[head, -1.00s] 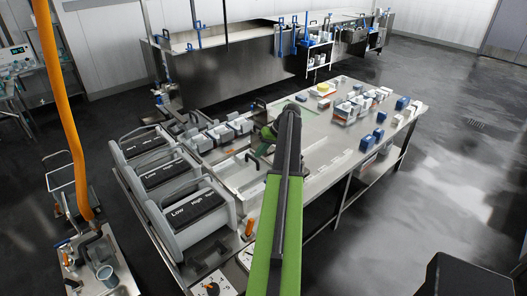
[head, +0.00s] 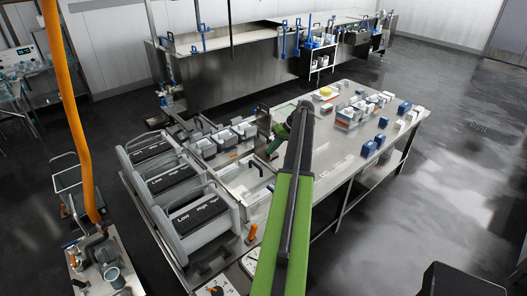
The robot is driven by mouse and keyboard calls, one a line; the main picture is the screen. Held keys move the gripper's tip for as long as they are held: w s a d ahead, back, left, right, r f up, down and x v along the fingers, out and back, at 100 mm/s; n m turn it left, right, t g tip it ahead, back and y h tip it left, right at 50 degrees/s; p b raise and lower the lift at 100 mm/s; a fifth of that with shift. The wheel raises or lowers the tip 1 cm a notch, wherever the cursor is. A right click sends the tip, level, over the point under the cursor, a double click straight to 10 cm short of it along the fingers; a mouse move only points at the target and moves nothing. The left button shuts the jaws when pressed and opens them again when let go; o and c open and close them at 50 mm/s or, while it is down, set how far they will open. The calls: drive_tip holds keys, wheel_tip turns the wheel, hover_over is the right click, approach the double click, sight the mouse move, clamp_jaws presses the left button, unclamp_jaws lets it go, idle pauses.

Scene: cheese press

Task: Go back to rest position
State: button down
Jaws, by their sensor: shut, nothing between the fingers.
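My arm reaches up from the bottom of the head view as a long green and dark grey link over the steel worktable (head: 335,165). My gripper (head: 275,146) is the small green part just left of the arm's far end, above the middle of the table near the steel trays. It is shut and holds nothing. Its fingertips are small and partly hidden by the arm, so I cannot tell how far above the table they are.
Three grey press units (head: 190,215) marked Low and High line the table's left side. White and blue blocks (head: 370,149) stand at the right end. An orange hose (head: 75,120) hangs at left. The dark floor (head: 450,190) at right is open.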

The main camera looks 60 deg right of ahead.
drive_tip(key=s+d+r+p, duration=0.1)
drive_tip(key=s+d, duration=0.3)
drive_tip(key=shift+d+r, duration=0.35)
drive_tip(key=shift+r, duration=0.05)
